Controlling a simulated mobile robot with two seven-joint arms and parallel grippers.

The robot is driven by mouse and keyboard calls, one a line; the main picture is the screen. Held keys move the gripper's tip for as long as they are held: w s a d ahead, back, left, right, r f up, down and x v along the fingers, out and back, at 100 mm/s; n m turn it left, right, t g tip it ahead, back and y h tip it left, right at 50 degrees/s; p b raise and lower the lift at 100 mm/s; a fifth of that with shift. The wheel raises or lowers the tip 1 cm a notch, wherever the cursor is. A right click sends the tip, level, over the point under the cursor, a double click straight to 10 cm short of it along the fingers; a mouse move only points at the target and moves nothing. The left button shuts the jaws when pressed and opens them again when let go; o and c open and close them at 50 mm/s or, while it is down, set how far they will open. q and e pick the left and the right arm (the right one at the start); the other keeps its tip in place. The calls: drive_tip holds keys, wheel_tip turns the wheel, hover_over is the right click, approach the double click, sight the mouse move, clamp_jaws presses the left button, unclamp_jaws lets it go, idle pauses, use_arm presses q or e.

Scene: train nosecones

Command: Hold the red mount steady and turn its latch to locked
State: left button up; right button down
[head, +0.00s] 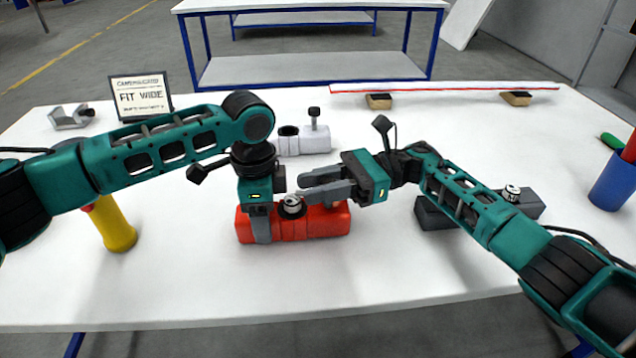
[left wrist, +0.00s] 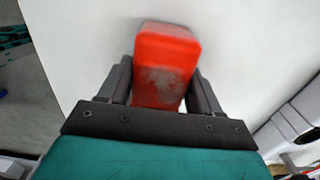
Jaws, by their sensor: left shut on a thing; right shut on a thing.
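The red mount (head: 322,223) lies on the white table with a round silver-topped piece (head: 292,203) in its dark ring. My left gripper (head: 261,228) comes down over its left end, with a finger against the near side. In the left wrist view the red mount (left wrist: 163,62) sits between both fingers of my left gripper (left wrist: 162,88). My right gripper (head: 318,184) reaches in from the right, its fingers pointing left just above the mount. It is shut at the latch, which its fingers hide, so I cannot tell the latch's position.
A white mount (head: 302,140) with an upright black-topped latch stands behind. A dark grey mount (head: 436,214) is partly under my right arm. A yellow cylinder (head: 112,225) stands left, a blue cup (head: 612,184) right. A sign (head: 141,95) and grey bracket (head: 70,117) are at back left.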

use_arm(q)
drive_tip(key=shift+s+f, duration=0.1)
use_arm(e)
drive_tip(key=shift+a+r+n+g+h, duration=0.1)
drive_tip(key=shift+r+n+g+h, duration=0.15)
drive_tip(key=shift+n+g, duration=0.5)
drive_tip(key=shift+s+n+g+h, duration=0.2)
drive_tip(key=shift+n+g+h, duration=0.15)
drive_tip(key=shift+g, duration=0.4)
drive_tip(key=c, duration=1.1)
unclamp_jaws()
drive_tip(key=shift+o, duration=1.3)
drive_tip(key=shift+f, duration=0.15)
wheel_tip(320, 180, up, 10)
